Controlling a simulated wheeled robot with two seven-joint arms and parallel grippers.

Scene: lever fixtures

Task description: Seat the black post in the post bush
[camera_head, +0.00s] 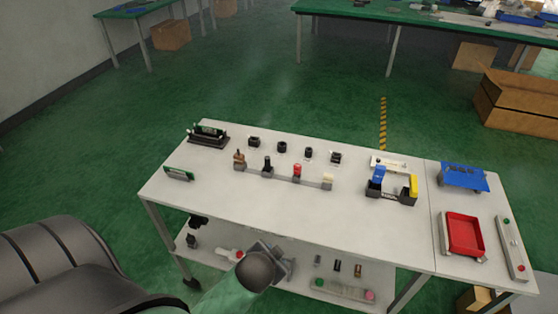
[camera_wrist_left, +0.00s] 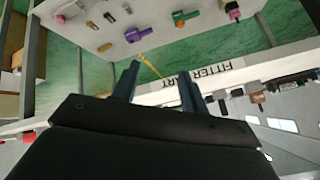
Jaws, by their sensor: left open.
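The black post (camera_head: 267,163) stands upright in a grey rail on the cart top, between a brown piece and a red one. Several small black bushes stand in a row behind the rail, one of them a black bush (camera_head: 282,147); I cannot tell which is the post bush. My left gripper (camera_wrist_left: 158,82) is open and empty in the left wrist view, near the cart's labelled front edge. In the head view my left wrist hides most of it, low in front of the cart, apart from the post. My right gripper is not in view.
The cart top (camera_head: 225,192) is clear in front of the rail. A blue and yellow fixture (camera_head: 391,185) and a red tray (camera_head: 464,234) stand to the right. The lower shelf (camera_wrist_left: 150,30) holds several small parts. A dark rack (camera_head: 208,135) is at back left.

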